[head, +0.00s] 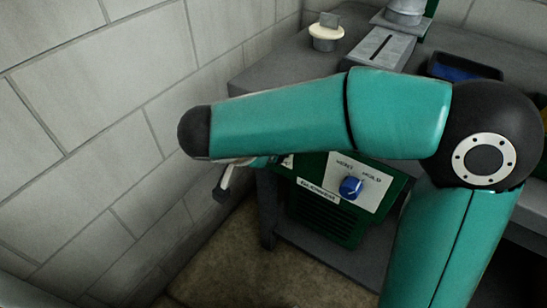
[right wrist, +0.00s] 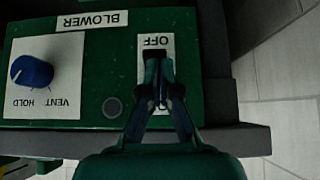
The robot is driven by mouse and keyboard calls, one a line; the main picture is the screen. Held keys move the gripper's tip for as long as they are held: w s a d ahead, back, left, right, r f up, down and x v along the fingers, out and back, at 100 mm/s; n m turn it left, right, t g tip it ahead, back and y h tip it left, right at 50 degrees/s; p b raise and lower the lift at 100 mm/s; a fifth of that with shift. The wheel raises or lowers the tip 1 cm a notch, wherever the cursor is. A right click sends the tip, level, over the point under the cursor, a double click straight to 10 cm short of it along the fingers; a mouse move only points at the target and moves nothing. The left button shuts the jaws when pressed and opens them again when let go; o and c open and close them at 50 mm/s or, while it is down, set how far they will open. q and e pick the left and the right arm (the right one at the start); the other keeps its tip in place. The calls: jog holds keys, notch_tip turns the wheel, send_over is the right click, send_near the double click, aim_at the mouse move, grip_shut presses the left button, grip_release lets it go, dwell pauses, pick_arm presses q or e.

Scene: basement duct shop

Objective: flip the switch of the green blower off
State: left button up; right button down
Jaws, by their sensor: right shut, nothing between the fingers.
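The green blower (head: 325,222) sits at the dark bench, partly hidden behind my right arm in the head view. In the right wrist view its green panel (right wrist: 110,65) shows upside down, with a BLOWER label (right wrist: 92,20) and a white plate marked OFF (right wrist: 155,42). My right gripper (right wrist: 154,68) is shut and empty, its fingertips over the OFF plate, below the word in the picture. The fingers cover the switch, so I cannot tell its position or whether they touch it. In the head view my arm hides most of the gripper. My left gripper is not in view.
A blue knob (head: 350,187) on a VENT/HOLD plate is beside the switch plate. On the bench top are a cream round part (head: 326,36), a grey slotted box (head: 380,47) and a blue-lined tray (head: 463,68). A block wall (head: 90,130) stands close on the left.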

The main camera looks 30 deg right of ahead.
jog(key=shift+r, duration=0.15)
jog(key=shift+r+p, duration=0.3)
jog(key=shift+r, duration=0.4)
jog(key=p+v, duration=0.4)
jog(key=v, duration=0.6)
jog(key=shift+a+f, duration=0.35)
jog(key=shift+s, duration=0.15)
